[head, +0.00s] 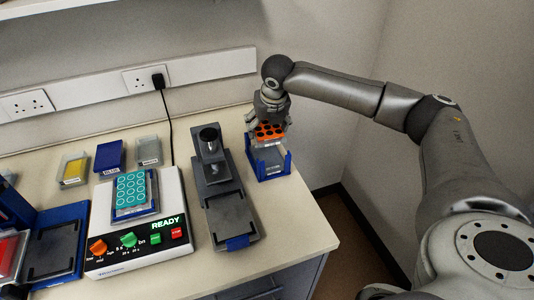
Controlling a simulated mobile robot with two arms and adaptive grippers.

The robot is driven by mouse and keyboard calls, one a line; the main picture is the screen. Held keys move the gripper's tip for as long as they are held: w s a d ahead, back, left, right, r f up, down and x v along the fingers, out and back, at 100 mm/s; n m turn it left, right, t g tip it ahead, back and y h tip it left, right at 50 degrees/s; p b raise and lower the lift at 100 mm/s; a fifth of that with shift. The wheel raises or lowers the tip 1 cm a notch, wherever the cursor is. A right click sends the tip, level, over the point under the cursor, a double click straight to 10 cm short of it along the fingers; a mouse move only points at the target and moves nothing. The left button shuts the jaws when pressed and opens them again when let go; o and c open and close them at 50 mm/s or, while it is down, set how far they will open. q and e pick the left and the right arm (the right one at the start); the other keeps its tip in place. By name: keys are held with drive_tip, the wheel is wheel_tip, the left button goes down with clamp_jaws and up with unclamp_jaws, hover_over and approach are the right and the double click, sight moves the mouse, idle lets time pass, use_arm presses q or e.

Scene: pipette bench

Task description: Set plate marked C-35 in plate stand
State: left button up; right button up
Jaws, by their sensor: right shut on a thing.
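My right gripper (270,122) comes down from above at the back right of the bench. It is shut on an orange plate (269,132) with dark round wells. The plate is roughly level, over a blue stand with a clear middle (273,174). I cannot tell whether the plate touches the stand, as they overlap in this view. No mark C-35 can be read on the plate. My left gripper is not in view.
A dark grey instrument (231,214) stands just left of the stand. A white device (115,248) showing READY carries a teal plate (131,188). Several boxes sit behind it, including a yellow-filled one (75,170). The bench's right edge lies close to the stand.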

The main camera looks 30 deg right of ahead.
sight(273, 134)
drive_tip(key=shift+w+d, duration=0.1)
drive_tip(key=shift+d, duration=0.15)
drive_tip(key=shift+f+n, duration=0.15)
drive_tip(key=shift+n, duration=0.15)
wheel_tip(273, 134, down, 10)
drive_tip(key=shift+r+p, duration=0.15)
drive_tip(key=shift+p, duration=0.85)
drive_tip(key=o, duration=1.1)
drive_tip(key=b+v, duration=0.1)
drive_tip(key=v, duration=1.1)
drive_tip(key=shift+d+r, duration=0.1)
drive_tip(key=shift+d, duration=0.05)
